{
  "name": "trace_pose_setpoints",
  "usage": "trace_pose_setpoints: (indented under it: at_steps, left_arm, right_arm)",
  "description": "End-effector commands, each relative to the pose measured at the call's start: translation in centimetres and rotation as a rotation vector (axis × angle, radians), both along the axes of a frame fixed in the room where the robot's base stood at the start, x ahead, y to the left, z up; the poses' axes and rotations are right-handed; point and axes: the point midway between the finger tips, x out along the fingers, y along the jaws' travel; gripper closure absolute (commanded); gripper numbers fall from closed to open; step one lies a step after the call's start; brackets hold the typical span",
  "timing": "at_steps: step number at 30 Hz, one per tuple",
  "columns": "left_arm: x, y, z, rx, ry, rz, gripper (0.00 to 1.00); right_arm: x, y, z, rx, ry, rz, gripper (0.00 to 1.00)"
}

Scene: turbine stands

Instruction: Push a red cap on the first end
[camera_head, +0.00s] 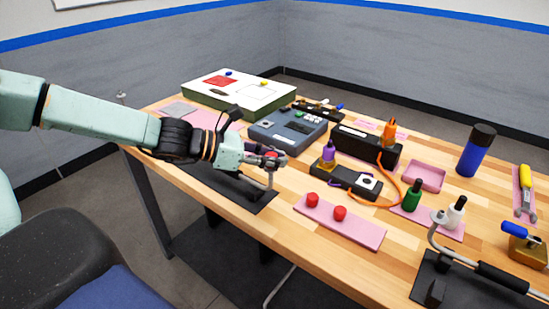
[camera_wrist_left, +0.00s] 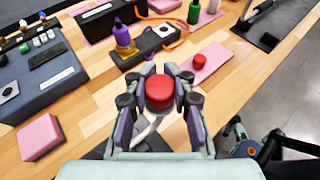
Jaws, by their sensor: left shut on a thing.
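My left gripper (camera_head: 268,158) is over the near edge of the workbench, shut on a red cap (camera_wrist_left: 160,92). The cap sits between the two fingertips in the wrist view. A grey bent tube (camera_head: 271,178) rises from a dark stand (camera_head: 232,190) right under the gripper. Its upper end is hidden by the gripper and cap, so I cannot tell whether the cap is seated on it. Two more red caps, one left (camera_head: 311,199) and one right (camera_head: 339,213), stand on a pink mat (camera_head: 365,233); one shows in the wrist view (camera_wrist_left: 199,61).
A second bent tube on a dark stand (camera_head: 462,285) is at the front right. Behind the caps are a black device (camera_head: 345,183) with a purple bottle (camera_head: 328,152), a grey tester (camera_head: 288,130), green (camera_head: 412,196) and white (camera_head: 456,212) bottles. An orange cable (camera_head: 388,203) curves nearby.

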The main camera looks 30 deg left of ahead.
Motion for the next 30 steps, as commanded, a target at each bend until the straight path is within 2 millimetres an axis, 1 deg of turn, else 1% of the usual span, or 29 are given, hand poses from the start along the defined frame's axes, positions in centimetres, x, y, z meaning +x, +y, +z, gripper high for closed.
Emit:
trace_pose_setpoints:
  at_steps: [1,5,6,16,22,23,25,30]
  left_arm:
    - [-0.35,-0.06,-0.81,0.006,0.016,0.001,1.0]
    - [-0.37,-0.1,-0.82,0.005,0.016,0.0,1.0]
    - [-0.37,-0.1,-0.82,0.005,0.016,0.0,0.79]
    - [-0.25,-0.07,-0.54,0.003,0.011,0.0,0.51]
    - [-0.21,-0.05,-0.45,0.003,0.01,0.0,0.5]
    - [-0.2,-0.04,-0.44,0.003,0.01,0.0,0.49]
    - [-0.2,-0.05,-0.43,0.002,0.009,0.0,0.43]
    - [-0.18,-0.03,-0.4,0.002,0.009,0.001,0.42]
  right_arm:
    - [0.0,0.0,-0.04,0.0,0.0,0.0,1.0]
    - [0.0,0.0,-0.03,0.0,0.0,0.0,1.0]
    - [0.0,0.0,-0.03,0.0,0.0,0.0,1.0]
    - [0.0,0.0,0.0,0.0,0.0,0.0,1.0]
    - [0.0,0.0,0.01,0.0,0.0,0.0,1.0]
    - [0.0,0.0,0.01,0.0,0.0,0.0,1.0]
    - [0.0,0.0,0.01,0.0,0.0,0.0,1.0]
    - [0.0,0.0,0.02,0.0,0.0,0.0,1.0]
